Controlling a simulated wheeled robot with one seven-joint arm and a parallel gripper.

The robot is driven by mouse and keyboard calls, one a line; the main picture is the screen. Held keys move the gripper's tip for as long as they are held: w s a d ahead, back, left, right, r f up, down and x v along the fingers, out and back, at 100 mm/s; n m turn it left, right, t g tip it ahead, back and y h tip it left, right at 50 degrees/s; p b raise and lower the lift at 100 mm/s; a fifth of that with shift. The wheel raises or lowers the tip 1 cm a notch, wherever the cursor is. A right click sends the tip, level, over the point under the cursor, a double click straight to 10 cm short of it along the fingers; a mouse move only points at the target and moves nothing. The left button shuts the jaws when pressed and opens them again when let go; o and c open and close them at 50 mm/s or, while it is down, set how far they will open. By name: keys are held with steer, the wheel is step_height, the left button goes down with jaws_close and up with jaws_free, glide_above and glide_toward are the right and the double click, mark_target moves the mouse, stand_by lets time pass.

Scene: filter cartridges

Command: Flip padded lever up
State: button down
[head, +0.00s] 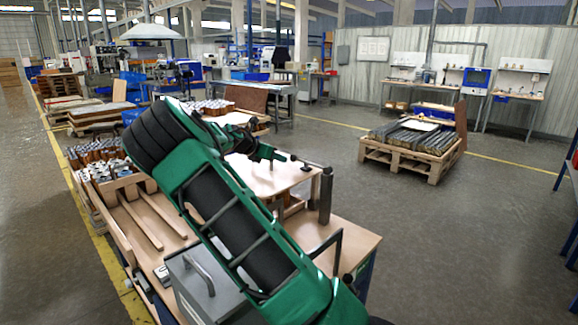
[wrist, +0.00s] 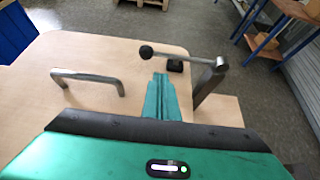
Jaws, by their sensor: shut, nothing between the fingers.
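The padded lever (wrist: 178,55) is a grey rod with a black ball at its free end. It runs from the top of an upright metal post (wrist: 210,80) and lies roughly level. A black pad (wrist: 175,66) shows just below the rod. In the head view the lever (head: 305,162) reaches left from the post (head: 325,195). My gripper (wrist: 160,85) is shut and empty. Its green fingertips are just on the near side of the rod in the wrist view, between ball and post, apparently apart from it. In the head view my gripper (head: 268,152) is small, near the ball end.
A metal U-shaped handle (wrist: 88,78) stands on the wooden tabletop (wrist: 110,50), left of my fingers. A grey box with a handle (head: 195,272) is at the front. Wooden trays of metal parts (head: 105,170) are at left. Open floor lies to the right, with a loaded pallet (head: 410,155).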

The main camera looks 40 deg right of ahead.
mark_target(295, 171)
steer(key=x, duration=1)
steer(key=shift+a, duration=0.1)
